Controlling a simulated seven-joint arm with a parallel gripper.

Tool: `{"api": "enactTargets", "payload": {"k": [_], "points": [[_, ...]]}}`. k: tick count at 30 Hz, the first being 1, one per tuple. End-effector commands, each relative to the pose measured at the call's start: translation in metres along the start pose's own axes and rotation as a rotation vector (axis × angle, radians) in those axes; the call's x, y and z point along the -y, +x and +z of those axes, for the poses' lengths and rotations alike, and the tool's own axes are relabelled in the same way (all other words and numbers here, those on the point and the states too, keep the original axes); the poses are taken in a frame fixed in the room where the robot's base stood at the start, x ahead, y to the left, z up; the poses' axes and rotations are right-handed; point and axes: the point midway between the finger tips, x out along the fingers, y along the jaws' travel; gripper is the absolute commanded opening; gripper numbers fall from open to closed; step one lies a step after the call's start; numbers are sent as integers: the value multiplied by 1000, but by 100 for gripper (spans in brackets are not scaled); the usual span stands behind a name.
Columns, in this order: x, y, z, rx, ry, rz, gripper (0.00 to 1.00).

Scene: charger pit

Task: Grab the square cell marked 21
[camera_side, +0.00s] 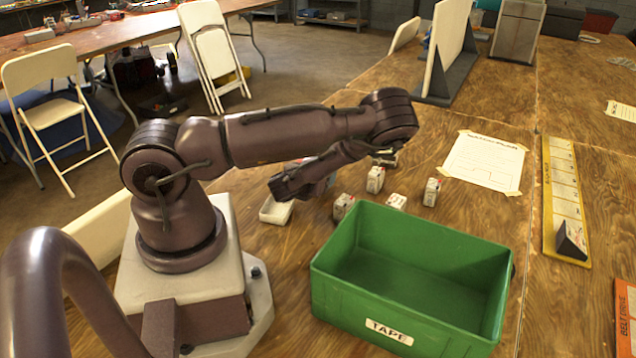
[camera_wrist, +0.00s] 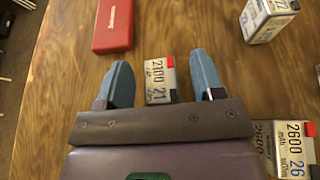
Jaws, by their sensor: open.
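The cell marked 21 (camera_wrist: 160,82) is a small white-and-black block with a red corner, printed "2600 21". In the wrist view it lies between the two blue-grey fingers of my gripper (camera_wrist: 160,62), with a visible gap on each side. The wrist view does not make the height of the fingers above the cell clear. In the side view my gripper (camera_side: 318,186) is low over the table behind the green bin, and I cannot pick out cell 21 there.
A cell marked 26 (camera_wrist: 296,150) is at lower right in the wrist view, and another cell (camera_wrist: 268,20) at upper right. A red box (camera_wrist: 114,25) lies at upper left. The green bin (camera_side: 345,290) labelled TAPE stands in front, near several cells (camera_side: 432,192).

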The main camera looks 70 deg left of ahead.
Motion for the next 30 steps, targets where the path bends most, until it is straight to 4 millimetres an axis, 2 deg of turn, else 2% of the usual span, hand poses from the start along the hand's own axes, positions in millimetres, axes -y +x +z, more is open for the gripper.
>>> {"api": "enactTargets", "payload": {"k": [6, 8, 14, 23, 26, 30], "points": [[0, 1, 0, -1, 0, -1, 62], [0, 1, 0, -1, 0, -1, 50], [0, 1, 0, -1, -1, 0, 4], [0, 0, 4, 2, -1, -1, 5], [1, -5, 15, 4, -1, -2, 5], [1, -16, 41, 5, -2, -2, 5]]}}
